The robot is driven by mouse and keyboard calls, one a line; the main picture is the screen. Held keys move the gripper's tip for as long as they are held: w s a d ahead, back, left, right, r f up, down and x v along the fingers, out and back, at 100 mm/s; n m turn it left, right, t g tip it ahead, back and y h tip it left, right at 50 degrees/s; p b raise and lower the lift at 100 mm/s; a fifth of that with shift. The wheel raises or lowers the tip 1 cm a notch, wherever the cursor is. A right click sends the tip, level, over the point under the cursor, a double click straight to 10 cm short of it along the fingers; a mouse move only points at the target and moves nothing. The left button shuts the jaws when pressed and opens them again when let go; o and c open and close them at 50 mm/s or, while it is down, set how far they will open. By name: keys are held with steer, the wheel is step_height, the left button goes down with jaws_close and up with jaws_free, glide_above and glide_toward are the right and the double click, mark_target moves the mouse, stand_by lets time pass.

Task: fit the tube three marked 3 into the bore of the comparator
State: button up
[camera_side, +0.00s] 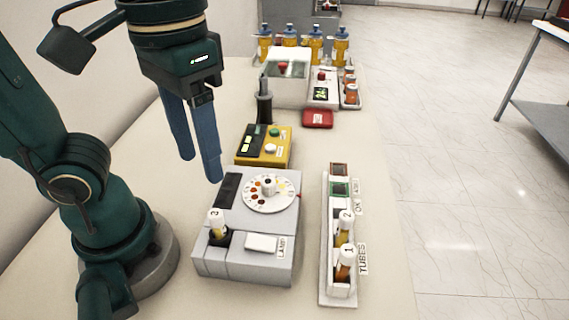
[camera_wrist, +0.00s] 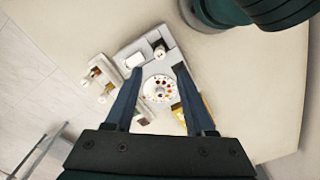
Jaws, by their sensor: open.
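The tube marked 3 (camera_side: 216,226) has a white cap and stands upright in the dark bore at the front left of the grey comparator (camera_side: 228,264). Its lower part is hidden inside the bore. The comparator carries a round dial with coloured spots (camera_side: 269,193). My gripper (camera_side: 200,165) is open and empty, raised above and behind the comparator. In the wrist view the open fingers frame the dial (camera_wrist: 158,89), and the white cap of tube three (camera_wrist: 159,51) shows beyond the fingertips.
A white rack (camera_side: 327,250) right of the comparator holds tube two (camera_side: 345,228) and tube one (camera_side: 345,262). A yellow box (camera_side: 264,147) stands behind the comparator. A black upright post (camera_side: 264,105), a red case (camera_side: 317,118) and several capped bottles (camera_side: 315,47) are farther back.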

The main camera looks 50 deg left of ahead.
steer(key=w+a+f+m+t, duration=0.1)
steer(key=w+a+f+t, duration=0.2)
steer(key=a+f+t, duration=0.1)
steer(key=shift+w+a+m+t, duration=0.15)
steer(key=shift+a+m+t, duration=0.2)
steer(key=shift+t, duration=0.45)
